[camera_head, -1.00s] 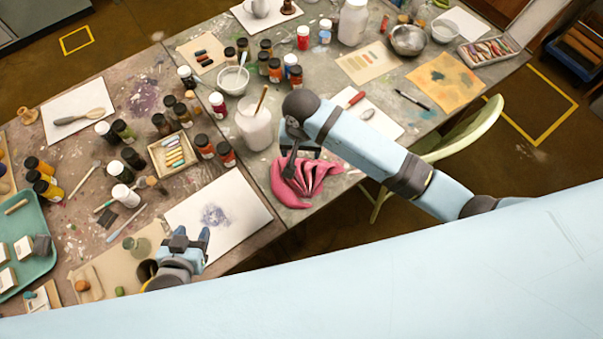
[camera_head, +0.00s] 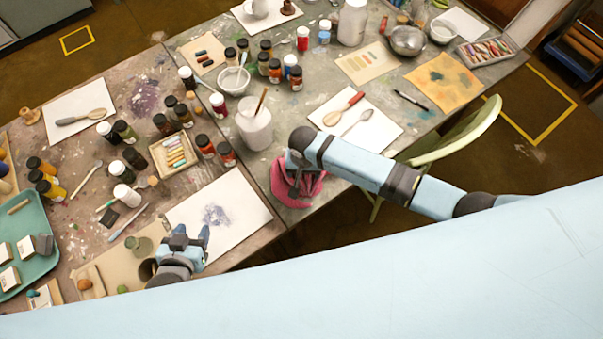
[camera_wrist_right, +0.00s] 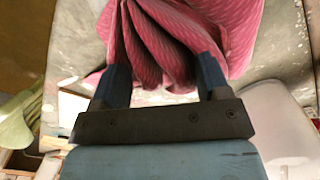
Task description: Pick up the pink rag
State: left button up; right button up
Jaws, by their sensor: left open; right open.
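The pink rag (camera_head: 284,186) lies crumpled at the front edge of the table, partly hidden under my right gripper. My right gripper (camera_head: 297,178) is directly over the rag. In the right wrist view the rag (camera_wrist_right: 180,40) shows its folds between and around the two fingers of the right gripper (camera_wrist_right: 163,75), which stand apart; the fingertips are hidden against the cloth. My left gripper (camera_head: 188,234) is open and empty, above the front edge of a white paper sheet to the left of the rag.
A white jar with a brush (camera_head: 254,130) stands just behind the rag. A white sheet with a spatula and spoon (camera_head: 385,128) lies to the right. A green chair (camera_head: 455,140) is by the table edge. Several paint bottles crowd the table's middle.

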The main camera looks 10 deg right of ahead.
jog(key=shift+f, duration=0.2)
jog(key=c, duration=1.1)
notch_tip(320, 180, up, 20)
jog(key=shift+r+b, duration=0.1)
jog(key=shift+b, duration=0.25)
